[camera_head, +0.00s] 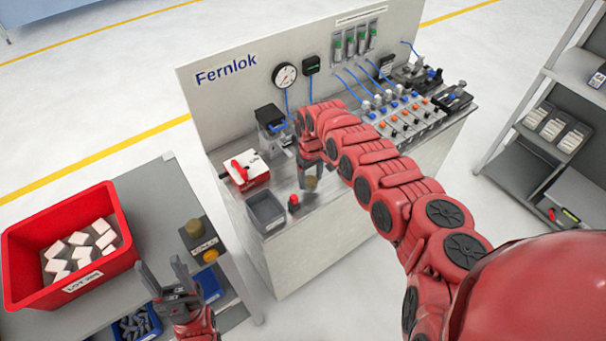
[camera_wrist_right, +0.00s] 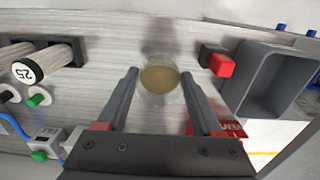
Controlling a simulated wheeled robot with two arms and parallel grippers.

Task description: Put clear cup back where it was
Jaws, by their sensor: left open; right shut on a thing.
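A clear cup with brownish contents (camera_head: 311,182) is at the fingertips of my right gripper (camera_head: 309,178), over the front part of the metal bench (camera_head: 335,197). In the right wrist view the cup (camera_wrist_right: 160,78) sits between the two fingers of my right gripper (camera_wrist_right: 160,85), which is shut on it. I cannot tell whether the cup touches the bench. My left gripper (camera_head: 162,266) is open and empty, near the grey table on the left.
A grey bin (camera_head: 266,211) and a red-topped block (camera_head: 293,200) stand left of the cup. A red-and-white box (camera_head: 247,173) is behind the bin. Valves (camera_head: 405,112) line the bench's right. A red crate (camera_head: 70,245) and dark box (camera_head: 203,245) stand on the left table.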

